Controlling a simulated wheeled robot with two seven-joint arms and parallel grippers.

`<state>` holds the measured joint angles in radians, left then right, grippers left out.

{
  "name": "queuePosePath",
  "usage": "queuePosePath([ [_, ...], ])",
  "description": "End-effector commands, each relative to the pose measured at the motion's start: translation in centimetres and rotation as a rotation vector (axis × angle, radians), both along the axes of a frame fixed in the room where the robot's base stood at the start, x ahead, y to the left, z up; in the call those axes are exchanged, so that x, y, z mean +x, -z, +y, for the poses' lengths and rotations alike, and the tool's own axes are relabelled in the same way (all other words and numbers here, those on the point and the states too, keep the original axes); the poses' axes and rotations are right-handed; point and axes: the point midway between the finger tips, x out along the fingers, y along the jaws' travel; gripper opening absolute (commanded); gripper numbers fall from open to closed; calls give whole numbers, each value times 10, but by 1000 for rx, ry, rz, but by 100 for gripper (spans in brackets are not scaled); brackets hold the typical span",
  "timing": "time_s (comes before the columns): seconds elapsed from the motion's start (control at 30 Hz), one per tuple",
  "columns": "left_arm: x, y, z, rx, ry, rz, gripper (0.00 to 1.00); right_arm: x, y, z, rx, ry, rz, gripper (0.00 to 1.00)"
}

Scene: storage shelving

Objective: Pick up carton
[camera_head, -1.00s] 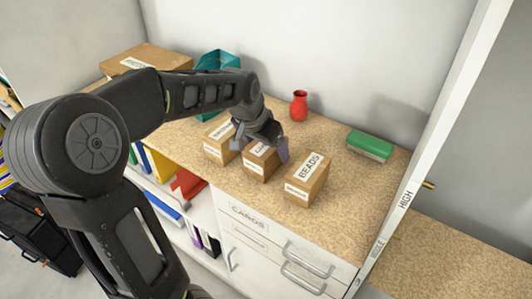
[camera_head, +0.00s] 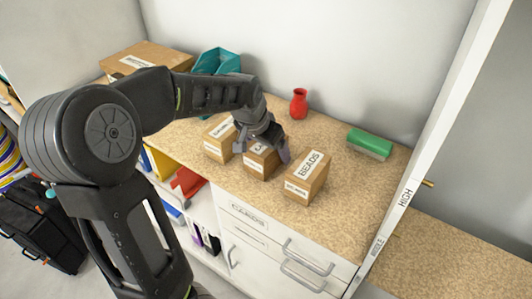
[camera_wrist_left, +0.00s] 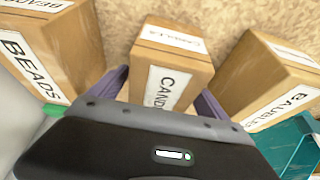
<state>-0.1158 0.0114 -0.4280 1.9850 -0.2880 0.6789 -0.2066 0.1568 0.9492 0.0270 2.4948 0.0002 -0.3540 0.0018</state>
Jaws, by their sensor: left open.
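Three small brown cartons stand in a row on the speckled counter. The middle carton, labelled "CAND..." (camera_wrist_left: 172,68), is partly hidden by my left gripper (camera_head: 262,152) in the head view (camera_head: 259,166). The "BEADS" carton (camera_head: 307,178) stands to its right, and the third carton (camera_head: 218,140), whose label starts "BAUBLES" in the wrist view (camera_wrist_left: 268,80), to its left. My left gripper is open, with its purple-grey fingers (camera_wrist_left: 162,97) on either side of the middle carton's near part. I cannot tell whether they touch it. My right gripper is not in view.
A red vase (camera_head: 299,103) and a green-topped block (camera_head: 370,144) stand farther back on the counter (camera_head: 350,205). A teal bin (camera_head: 217,62) and a larger carton (camera_head: 145,58) are at the back left. A white post (camera_head: 405,200) rises at the right.

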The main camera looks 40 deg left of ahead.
Motion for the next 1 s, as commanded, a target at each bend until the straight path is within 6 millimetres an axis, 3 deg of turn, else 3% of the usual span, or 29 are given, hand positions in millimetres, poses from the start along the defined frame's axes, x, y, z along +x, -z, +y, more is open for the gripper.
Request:
queuePosePath([
  [0.6,0,4,0,0,0,0,87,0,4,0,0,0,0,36],
  [1.0,0,4,0,0,0,0,55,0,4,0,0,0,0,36],
])
